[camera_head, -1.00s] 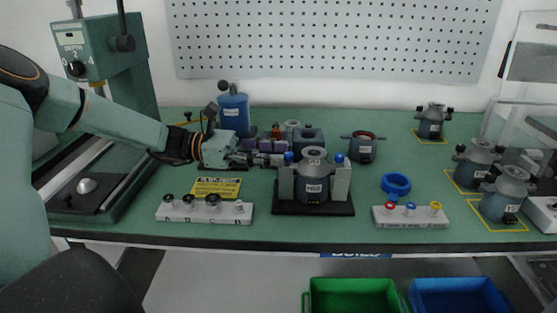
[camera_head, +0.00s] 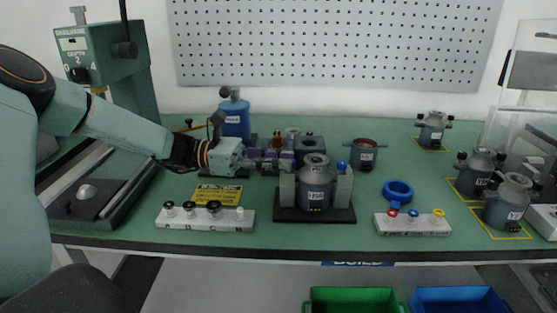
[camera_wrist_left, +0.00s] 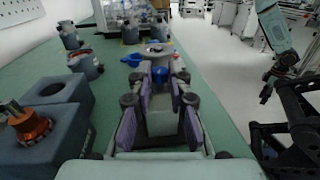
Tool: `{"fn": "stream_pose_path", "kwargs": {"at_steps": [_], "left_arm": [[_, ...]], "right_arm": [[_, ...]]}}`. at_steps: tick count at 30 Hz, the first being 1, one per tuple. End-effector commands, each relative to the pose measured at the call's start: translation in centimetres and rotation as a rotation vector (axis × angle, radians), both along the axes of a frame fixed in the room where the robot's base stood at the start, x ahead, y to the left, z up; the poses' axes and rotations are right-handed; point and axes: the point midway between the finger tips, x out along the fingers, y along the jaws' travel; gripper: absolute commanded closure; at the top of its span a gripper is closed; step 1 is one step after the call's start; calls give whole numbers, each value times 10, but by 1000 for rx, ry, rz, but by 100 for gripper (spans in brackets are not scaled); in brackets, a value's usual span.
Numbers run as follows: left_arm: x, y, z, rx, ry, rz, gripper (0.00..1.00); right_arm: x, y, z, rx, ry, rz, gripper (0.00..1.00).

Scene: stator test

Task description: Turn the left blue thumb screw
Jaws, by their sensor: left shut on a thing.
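A stator (camera_head: 314,183) stands upright in a dark fixture (camera_head: 315,214) with grey side blocks. In the left wrist view, the left blue thumb screw (camera_wrist_left: 161,75) shows between the fingertips. The left gripper is shut on it. My right gripper (camera_wrist_left: 272,84) hangs off to the right in the left wrist view; its jaws are unclear.
A lettered block (camera_head: 206,222) and a yellow sign (camera_head: 218,194) lie in front of my left arm. A blue ring (camera_head: 398,190) and a block with coloured rings (camera_head: 412,228) lie right of the fixture. A blue bottle (camera_head: 235,118) stands behind the gripper.

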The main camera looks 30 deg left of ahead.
Motion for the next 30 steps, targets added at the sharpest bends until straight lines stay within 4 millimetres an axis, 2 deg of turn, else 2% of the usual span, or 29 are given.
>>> {"fn": "stream_pose_path", "kwargs": {"at_steps": [11, 24, 30], "left_arm": [[0, 0, -3, 3, 1, -25, 100], [6, 1, -6, 6, 2, -240, 100], [8, 1, -4, 6, 4, -355, 100]], "right_arm": [[0, 0, -7, 0, 0, 0, 60], [0, 0, -53, 0, 0, 0, 60], [0, 0, -64, 0, 0, 0, 60]]}}
